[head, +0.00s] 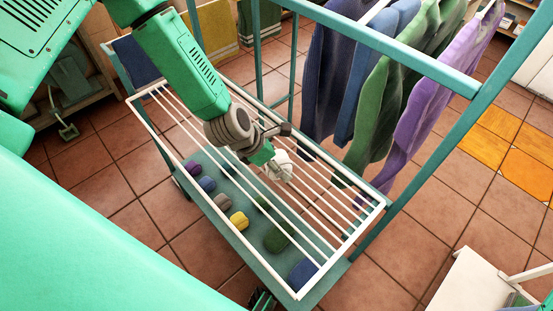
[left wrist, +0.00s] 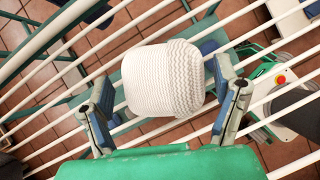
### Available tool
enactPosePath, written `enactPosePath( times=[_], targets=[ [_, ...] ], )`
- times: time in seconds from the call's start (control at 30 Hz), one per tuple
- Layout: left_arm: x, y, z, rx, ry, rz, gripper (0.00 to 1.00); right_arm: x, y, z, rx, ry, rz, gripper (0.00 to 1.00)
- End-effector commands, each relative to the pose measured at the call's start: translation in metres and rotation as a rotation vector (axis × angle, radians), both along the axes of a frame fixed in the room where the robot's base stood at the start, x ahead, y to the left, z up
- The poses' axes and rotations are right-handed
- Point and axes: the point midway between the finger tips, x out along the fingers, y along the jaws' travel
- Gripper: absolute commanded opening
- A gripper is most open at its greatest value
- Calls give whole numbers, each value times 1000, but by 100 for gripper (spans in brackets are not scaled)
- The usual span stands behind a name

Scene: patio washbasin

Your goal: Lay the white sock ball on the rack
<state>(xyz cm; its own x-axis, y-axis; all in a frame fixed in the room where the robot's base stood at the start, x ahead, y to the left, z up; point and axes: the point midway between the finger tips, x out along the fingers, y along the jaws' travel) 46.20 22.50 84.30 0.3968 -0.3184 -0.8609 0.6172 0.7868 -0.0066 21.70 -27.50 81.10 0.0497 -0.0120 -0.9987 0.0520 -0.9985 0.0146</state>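The white sock ball (head: 279,166) is at the wire rack (head: 141,97), among its white bars. In the left wrist view the ribbed white sock ball (left wrist: 165,80) lies across the bars, which pass behind it; it appears to rest on them. My left gripper (head: 273,151) is low over the rack, right at the ball. In the left wrist view its two fingers (left wrist: 165,95) stand wide apart on either side of the ball, with visible gaps. The gripper partly hides the ball in the head view. I cannot make out my right gripper.
Several coloured sock balls, including a yellow one (head: 239,220) and a dark green one (head: 277,237), lie on the shelf below the bars. Clothes such as a purple garment (head: 424,108) hang beside the rack from a teal rail (head: 400,52). The rack's near right end is clear.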

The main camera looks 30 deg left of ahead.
Motion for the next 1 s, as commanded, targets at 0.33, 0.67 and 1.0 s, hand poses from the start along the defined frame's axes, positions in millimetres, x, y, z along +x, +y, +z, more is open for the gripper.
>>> enactPosePath(
  times=[0.33,0.67,1.0],
  targets=[
    [-7,6,20,-1,-2,1,82,0,0,1,-1,0,-1,40],
    [-35,29,80,-4,-3,0,82,0,0,6,0,0,0,40],
    [-48,36,104,2,1,-2,82,0,0,8,0,0,0,40]
  ],
)
